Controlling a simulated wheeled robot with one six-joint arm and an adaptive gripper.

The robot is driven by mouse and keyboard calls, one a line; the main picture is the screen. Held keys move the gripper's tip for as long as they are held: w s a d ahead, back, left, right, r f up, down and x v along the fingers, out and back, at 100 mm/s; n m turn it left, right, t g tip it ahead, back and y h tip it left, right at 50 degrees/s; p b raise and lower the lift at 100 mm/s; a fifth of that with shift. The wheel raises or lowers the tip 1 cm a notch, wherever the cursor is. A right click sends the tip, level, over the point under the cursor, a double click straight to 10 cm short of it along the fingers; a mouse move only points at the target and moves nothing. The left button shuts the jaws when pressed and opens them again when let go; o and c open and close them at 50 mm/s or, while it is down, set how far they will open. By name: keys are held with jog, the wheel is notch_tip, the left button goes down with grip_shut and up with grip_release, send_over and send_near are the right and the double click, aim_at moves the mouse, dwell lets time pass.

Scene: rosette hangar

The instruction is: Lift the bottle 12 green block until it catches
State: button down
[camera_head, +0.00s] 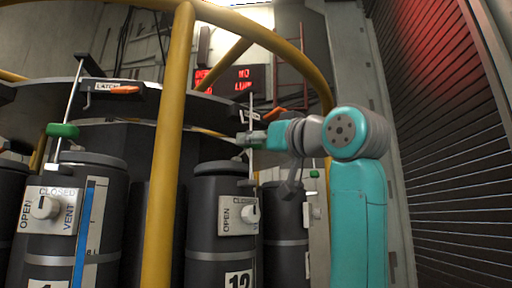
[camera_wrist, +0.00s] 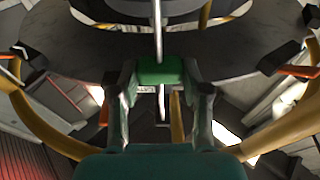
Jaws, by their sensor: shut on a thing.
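Bottle 12 (camera_head: 203,205) is a dark cylinder with a pale number label and a white valve plate (camera_head: 238,212), its knob by the word CLOSED. A thin upright rod stands above it. The green block (camera_wrist: 160,69) sits on that rod between my two fingers in the wrist view. My gripper (camera_wrist: 161,88) is shut on the block, one finger on each side. In the head view my gripper (camera_head: 256,139) reaches in from the right at rod height, above the bottle top, and mostly hides the block. The latch above bottle 12, with an orange tab (camera_head: 277,111), is partly hidden.
A yellow post (camera_head: 171,150) and curved yellow rails stand in front of the bottles. At left, another bottle has its own green block (camera_head: 62,130) low on its rod, under a LATCH bracket (camera_head: 112,87). A ribbed shutter (camera_head: 455,150) fills the right.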

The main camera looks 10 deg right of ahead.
notch_tip(320, 180, up, 7)
jog(key=shift+r, duration=0.15)
jog(key=c, duration=0.6)
grip_release()
jog(key=shift+o, duration=0.2)
dwell(0.5)
jog(key=v, duration=0.9)
dwell(0.8)
dwell(0.5)
